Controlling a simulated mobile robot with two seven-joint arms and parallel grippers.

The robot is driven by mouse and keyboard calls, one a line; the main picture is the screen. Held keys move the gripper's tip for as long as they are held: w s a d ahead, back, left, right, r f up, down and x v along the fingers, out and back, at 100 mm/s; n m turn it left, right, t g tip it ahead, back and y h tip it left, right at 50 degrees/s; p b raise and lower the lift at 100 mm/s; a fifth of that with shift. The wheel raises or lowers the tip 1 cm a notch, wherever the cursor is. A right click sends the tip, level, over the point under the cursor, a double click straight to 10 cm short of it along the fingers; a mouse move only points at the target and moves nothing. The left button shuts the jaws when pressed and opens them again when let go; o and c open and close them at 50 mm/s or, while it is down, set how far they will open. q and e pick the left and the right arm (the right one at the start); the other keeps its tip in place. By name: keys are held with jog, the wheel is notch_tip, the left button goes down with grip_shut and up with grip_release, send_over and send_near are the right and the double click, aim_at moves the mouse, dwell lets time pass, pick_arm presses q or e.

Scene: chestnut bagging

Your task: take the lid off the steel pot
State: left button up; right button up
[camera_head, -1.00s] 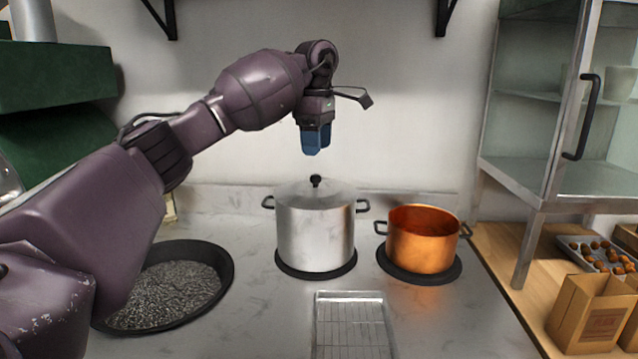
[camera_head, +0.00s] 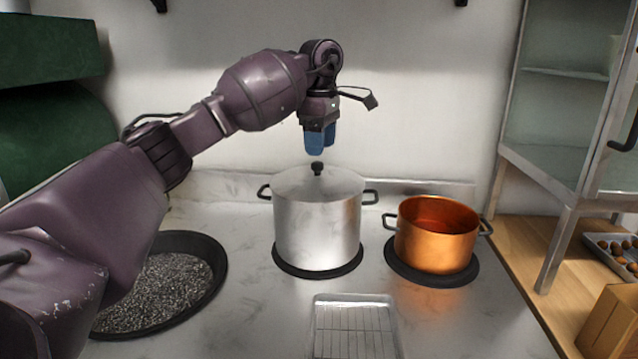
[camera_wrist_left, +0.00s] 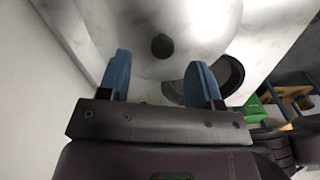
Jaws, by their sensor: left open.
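The steel pot (camera_head: 317,228) stands on a black round burner with its lid (camera_head: 318,181) on. The lid has a black knob (camera_head: 317,168) on top. My left gripper (camera_head: 321,150) points down just above the knob, with blue fingers, and is open and empty. In the left wrist view the knob (camera_wrist_left: 162,46) lies beyond the fingertips, between the two blue fingers (camera_wrist_left: 160,72) and not touched by them. My right gripper shows in no view.
A copper pot (camera_head: 436,235) stands on a burner to the right. A wire rack tray (camera_head: 353,325) lies in front. A dark pan of grey grains (camera_head: 165,285) sits at left. A glass cabinet (camera_head: 560,120) and a tray of chestnuts (camera_head: 615,255) are at right.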

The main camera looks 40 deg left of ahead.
aim_at(318, 162)
pick_arm(q)
jog(key=f, duration=0.4)
jog(key=shift+s+a+f+b, duration=0.15)
jog(key=shift+s+a+b, duration=0.05)
jog(key=shift+s+b, duration=0.1)
jog(key=shift+w+f, duration=0.1)
jog(key=shift+f, duration=0.35)
jog(key=shift+c, duration=0.3)
jog(key=c, duration=0.7)
jog(key=shift+c, duration=1.2)
grip_shut()
